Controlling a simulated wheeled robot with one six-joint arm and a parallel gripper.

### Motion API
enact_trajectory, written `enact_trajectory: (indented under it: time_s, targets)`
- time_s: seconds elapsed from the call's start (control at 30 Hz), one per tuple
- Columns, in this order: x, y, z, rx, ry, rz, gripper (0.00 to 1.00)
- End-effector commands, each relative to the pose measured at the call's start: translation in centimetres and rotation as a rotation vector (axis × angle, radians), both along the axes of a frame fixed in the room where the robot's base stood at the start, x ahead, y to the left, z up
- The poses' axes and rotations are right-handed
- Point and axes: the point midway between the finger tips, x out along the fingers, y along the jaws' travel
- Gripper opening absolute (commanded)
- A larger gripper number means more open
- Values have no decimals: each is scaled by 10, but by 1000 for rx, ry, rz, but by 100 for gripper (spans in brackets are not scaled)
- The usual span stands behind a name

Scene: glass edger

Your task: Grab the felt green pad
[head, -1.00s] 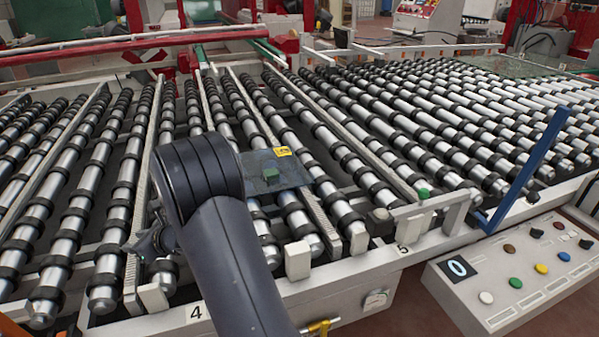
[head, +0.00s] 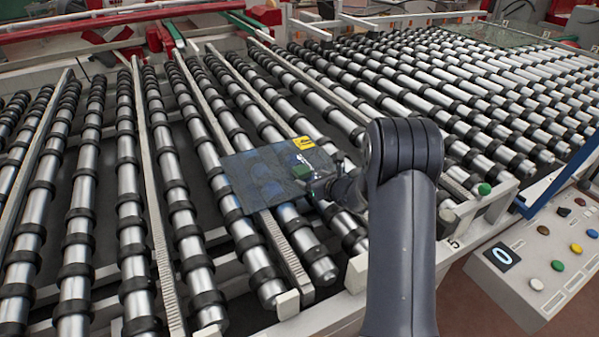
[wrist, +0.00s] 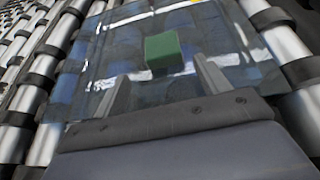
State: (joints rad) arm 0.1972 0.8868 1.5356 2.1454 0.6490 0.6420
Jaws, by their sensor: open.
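The green felt pad (head: 303,172) is a small block lying on a sheet of clear glass (head: 245,195) that rests on the conveyor rollers. In the wrist view the pad (wrist: 163,52) is just beyond the fingertips, near the middle of the glass (wrist: 95,75). My gripper (wrist: 160,78) is open, one finger toward each side of the pad's near end, with nothing between the fingers. In the head view my gripper (head: 318,182) is at the pad's right, partly hidden by my arm. I cannot tell whether the fingers touch the glass.
A yellow label (head: 303,142) is on the glass near its far corner. Rows of rollers (head: 185,215) with black rings surround the glass, with pale rails between them. A control panel (head: 540,265) with coloured buttons and a blue bar (head: 560,175) are at the right.

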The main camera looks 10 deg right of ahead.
Motion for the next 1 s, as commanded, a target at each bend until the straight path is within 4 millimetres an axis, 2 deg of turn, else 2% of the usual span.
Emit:
enact_trajectory:
  time_s: [0.4, 0.7, 1.0]
  targets:
    - [38, 19, -14, 0, 0, 0, 71]
    - [41, 20, -17, 0, 0, -1, 71]
    - [40, 20, -16, 0, 0, -1, 48]
